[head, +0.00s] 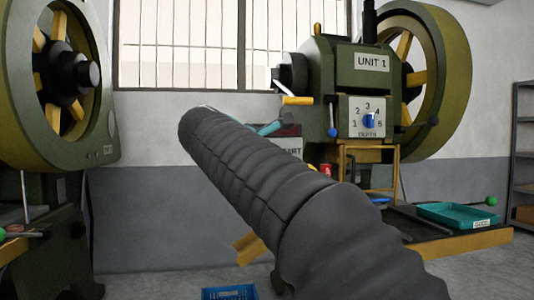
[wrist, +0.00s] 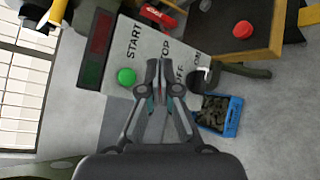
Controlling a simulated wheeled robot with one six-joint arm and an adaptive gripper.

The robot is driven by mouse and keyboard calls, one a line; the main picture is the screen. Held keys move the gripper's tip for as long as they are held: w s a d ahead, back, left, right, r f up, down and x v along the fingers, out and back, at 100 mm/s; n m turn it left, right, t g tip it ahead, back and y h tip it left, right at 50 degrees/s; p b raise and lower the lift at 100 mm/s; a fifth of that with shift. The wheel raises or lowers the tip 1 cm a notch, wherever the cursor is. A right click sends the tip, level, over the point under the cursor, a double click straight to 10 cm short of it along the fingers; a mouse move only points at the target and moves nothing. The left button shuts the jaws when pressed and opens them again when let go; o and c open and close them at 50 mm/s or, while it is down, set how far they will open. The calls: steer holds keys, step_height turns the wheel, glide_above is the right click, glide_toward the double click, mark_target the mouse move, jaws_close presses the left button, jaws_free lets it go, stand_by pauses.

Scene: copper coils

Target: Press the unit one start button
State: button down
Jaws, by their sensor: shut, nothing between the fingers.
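The machine marked UNIT 1 (head: 335,75) stands at centre right in the head view. Its control panel (head: 288,130) is mostly hidden there behind my arm. In the wrist view the grey panel (wrist: 150,45) is tilted and carries the words START, STOP and OFF. The green button (wrist: 126,77) sits by the word START, at the panel's lower left. My gripper (wrist: 160,64) is shut and empty, with its fingertips in front of the panel to the right of the green button. They look apart from the button; the gap to the panel cannot be judged.
A blue crate (wrist: 219,115) with dark pieces is on the floor. A teal tray (head: 458,214) lies at right; another large wheel machine (head: 52,190) stands left.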

steer(key=w+a+p, duration=0.2)
steer(key=w+p, duration=0.3)
steer(key=w, duration=0.3)
steer(key=shift+a, duration=0.15)
steer(key=shift+w, duration=0.1)
steer(key=shift+w+a+p, duration=0.25)
steer(key=shift+w+p, duration=0.6)
steer(key=shift+p, duration=0.35)
stand_by(1.9)
steer(key=shift+s, duration=0.15)
steer(key=shift+s+d+b, duration=0.25)
steer(key=shift+s+b, duration=0.3)
steer(key=shift+s, duration=0.2)
steer(key=shift+s+d+b, duration=0.25)
steer(key=shift+s+b, duration=0.2)
steer(key=shift+s, duration=0.35)
steer(key=shift+s+d+b, duration=0.2)
steer(key=shift+s+b, duration=0.2)
steer(key=shift+s, duration=0.4)
steer(key=shift+s+d+b, duration=0.25)
steer(key=shift+s+b, duration=0.2)
steer(key=shift+s, duration=0.35)
